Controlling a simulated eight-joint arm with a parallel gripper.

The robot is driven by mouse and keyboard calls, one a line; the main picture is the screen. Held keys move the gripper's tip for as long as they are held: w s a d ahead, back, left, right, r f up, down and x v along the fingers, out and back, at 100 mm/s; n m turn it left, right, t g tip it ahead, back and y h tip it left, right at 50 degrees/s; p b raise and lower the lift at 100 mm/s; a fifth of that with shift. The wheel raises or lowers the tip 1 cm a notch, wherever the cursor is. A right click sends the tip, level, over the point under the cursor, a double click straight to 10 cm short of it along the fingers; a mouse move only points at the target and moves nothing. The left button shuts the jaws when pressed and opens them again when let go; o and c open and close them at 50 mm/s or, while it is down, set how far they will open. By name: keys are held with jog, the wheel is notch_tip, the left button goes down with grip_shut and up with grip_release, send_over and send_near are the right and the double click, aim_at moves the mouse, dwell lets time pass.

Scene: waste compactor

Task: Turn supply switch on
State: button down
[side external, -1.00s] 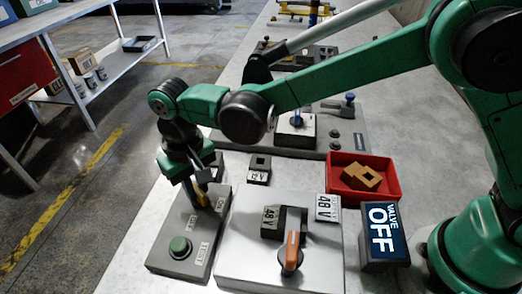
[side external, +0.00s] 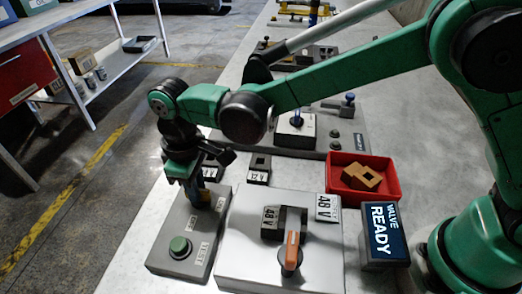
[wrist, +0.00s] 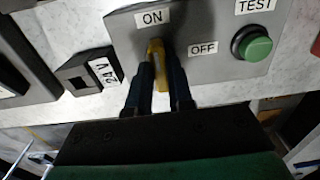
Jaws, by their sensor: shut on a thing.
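The supply switch is a yellow lever (wrist: 156,48) on a grey box (side external: 172,238) that also carries a green TEST button (side external: 180,246). In the wrist view the lever stands just below the ON label (wrist: 152,17), with the OFF label (wrist: 203,48) to its right. My gripper (wrist: 158,74) is shut on the lever, one dark finger on each side. In the side view my gripper (side external: 205,197) is at the far end of the box and hides most of the lever. A display (side external: 383,232) reads VALVE READY.
A red tray (side external: 388,165) holds an orange-brown block. A 24 V block (wrist: 87,70) lies close beside the switch box.

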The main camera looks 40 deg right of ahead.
dwell(0.4)
jog(key=c, duration=0.8)
grip_release()
jog(key=shift+r, duration=2.85)
jog(key=s+d+r+m+t+y, duration=0.1)
jog(key=d+r+m+t, duration=0.15)
jog(key=d, duration=0.45)
jog(key=s+d+r+m+t, duration=0.1)
jog(key=d+r+m, duration=0.15)
jog(key=d, duration=0.45)
jog(key=s+d+m+t, duration=0.1)
jog(key=s+d, duration=0.1)
jog(key=d, duration=0.1)
jog(key=s+d+f+m+t, duration=0.1)
jog(key=d, duration=0.2)
jog(key=s+d+m+t+h, duration=0.1)
jog(key=s+d+m, duration=0.1)
jog(key=d, duration=0.1)
jog(key=shift+s+d+f+t, duration=0.15)
jog(key=shift+s+d+t, duration=0.1)
jog(key=shift+s+t, duration=0.1)
